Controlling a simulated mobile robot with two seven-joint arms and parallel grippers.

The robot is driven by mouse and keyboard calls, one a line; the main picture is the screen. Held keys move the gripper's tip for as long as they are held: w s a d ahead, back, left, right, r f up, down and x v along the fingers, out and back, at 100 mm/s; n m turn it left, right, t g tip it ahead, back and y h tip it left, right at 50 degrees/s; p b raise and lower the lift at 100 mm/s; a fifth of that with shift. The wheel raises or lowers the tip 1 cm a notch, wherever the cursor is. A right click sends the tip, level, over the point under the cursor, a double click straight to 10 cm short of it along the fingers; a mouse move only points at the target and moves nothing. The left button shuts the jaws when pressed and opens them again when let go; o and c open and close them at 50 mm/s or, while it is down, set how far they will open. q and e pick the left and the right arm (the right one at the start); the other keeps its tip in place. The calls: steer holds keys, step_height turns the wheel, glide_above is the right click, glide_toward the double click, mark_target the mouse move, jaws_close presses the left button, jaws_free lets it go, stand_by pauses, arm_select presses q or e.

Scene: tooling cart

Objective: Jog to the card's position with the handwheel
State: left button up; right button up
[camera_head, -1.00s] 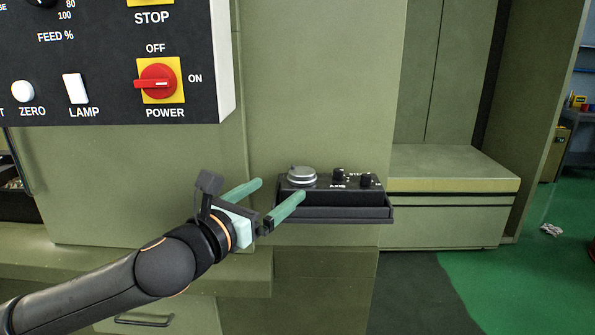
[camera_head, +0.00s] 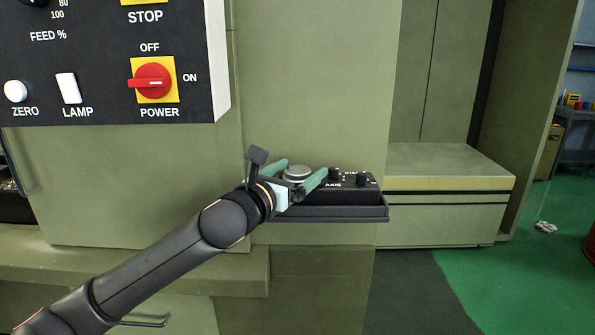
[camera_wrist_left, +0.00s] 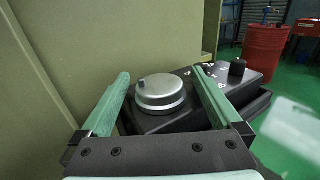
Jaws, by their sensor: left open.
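The handwheel (camera_head: 297,173) is a silver round knob on a black pendant box (camera_head: 345,189) resting on a dark shelf (camera_head: 350,213) on the machine front. In the left wrist view the handwheel (camera_wrist_left: 160,91) shows a small dark crank peg on its top. My left gripper (camera_head: 298,172) is open. Its green fingers stand on either side of the handwheel, with a visible gap on the right side in the left wrist view (camera_wrist_left: 162,90). Small black axis and step knobs (camera_head: 362,180) sit on the box to the right. No card is seen. My right gripper is not in view.
A black control panel (camera_head: 100,100) with a red power switch (camera_head: 152,80) hangs at upper left, above my left arm. A low green cabinet (camera_head: 440,200) stands to the right. A red drum (camera_wrist_left: 265,50) stands farther back in the left wrist view.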

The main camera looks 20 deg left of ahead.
arm_select(q)
steer(key=c, duration=1.4)
steer(key=shift+d+r+n+y+p, duration=0.1)
steer(key=shift+r+n+y+p, duration=0.05)
steer(key=shift+n+y+p, duration=0.85)
steer(key=n+y+p, duration=0.2)
steer(key=y, duration=0.1)
steer(key=n+y+p, duration=0.2)
steer(key=y+p, duration=0.1)
steer(key=y, duration=0.1)
steer(key=shift+r, duration=0.15)
steer(key=shift+n+g+y+p, duration=0.4)
steer(key=shift+y+p, duration=0.25)
steer(key=shift+y, duration=0.05)
steer(key=shift+n+y+p, duration=0.35)
steer(key=shift+n+y, duration=0.05)
steer(key=shift+y, duration=0.2)
steer(key=n+g+y+p, duration=0.2)
steer(key=y, duration=0.1)
steer(key=shift+f, duration=0.2)
steer(key=shift+f+n+g+y, duration=0.1)
steer(key=shift+n+g+y, duration=0.4)
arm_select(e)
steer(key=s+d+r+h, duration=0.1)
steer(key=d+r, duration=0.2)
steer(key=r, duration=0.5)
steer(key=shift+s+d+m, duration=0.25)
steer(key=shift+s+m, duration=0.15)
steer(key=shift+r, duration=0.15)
